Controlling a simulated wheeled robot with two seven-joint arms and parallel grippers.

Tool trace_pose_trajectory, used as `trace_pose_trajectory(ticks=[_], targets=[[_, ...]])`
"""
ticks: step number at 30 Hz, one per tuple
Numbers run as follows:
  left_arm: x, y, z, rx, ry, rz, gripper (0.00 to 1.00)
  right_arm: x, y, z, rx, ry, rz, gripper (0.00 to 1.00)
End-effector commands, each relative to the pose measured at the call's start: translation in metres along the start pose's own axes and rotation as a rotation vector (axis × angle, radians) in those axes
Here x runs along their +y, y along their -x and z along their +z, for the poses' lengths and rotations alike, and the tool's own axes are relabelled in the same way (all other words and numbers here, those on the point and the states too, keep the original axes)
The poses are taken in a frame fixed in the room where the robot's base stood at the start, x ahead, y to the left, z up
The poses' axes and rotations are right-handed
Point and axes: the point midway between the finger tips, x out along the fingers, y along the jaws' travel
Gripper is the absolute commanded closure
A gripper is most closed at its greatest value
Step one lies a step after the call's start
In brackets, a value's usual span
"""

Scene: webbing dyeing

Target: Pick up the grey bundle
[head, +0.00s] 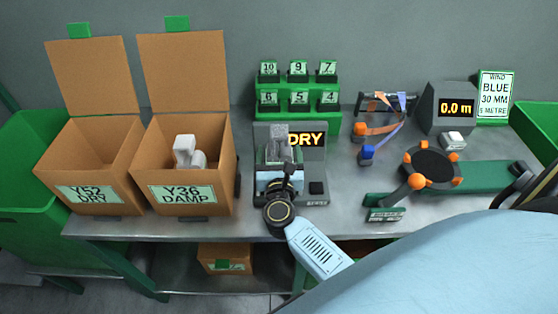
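A grey bundle (278,147) stands upright on the tester (316,188), whose screen reads DRY. My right gripper (279,180) is directly in front of this bundle in the head view and covers its lower part. The fingers are seen from behind and are mostly hidden by the wrist, so I cannot tell whether they are open or shut, or whether they touch the bundle. A paler, whitish-grey bundle (188,152) lies in the open box labelled Y36 DAMP (183,193). My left gripper is not in view.
An open box labelled Y52 DRY (90,192) stands left of the Y36 box. A green rack (297,118) with numbered tags is behind the tester. A round winder (431,166), a 0.0 m counter (456,107) and a sign (495,97) are to the right. Green bins flank the table.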

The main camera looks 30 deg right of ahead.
Motion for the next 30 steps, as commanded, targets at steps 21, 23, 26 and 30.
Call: trace_pose_trajectory(ticks=[21, 23, 26, 30], targets=[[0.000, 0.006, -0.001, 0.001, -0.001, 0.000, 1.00, 0.001, 0.001, 0.015, -0.001, -0.005, -0.001, 0.72], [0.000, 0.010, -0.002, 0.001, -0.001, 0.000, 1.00, 0.001, 0.001, 0.026, -0.001, -0.005, -0.001, 0.72], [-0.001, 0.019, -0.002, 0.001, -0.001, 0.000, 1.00, 0.001, 0.001, 0.048, -0.001, -0.006, -0.002, 0.72], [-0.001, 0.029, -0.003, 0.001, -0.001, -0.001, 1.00, 0.001, 0.001, 0.076, -0.001, -0.007, -0.001, 0.72]])
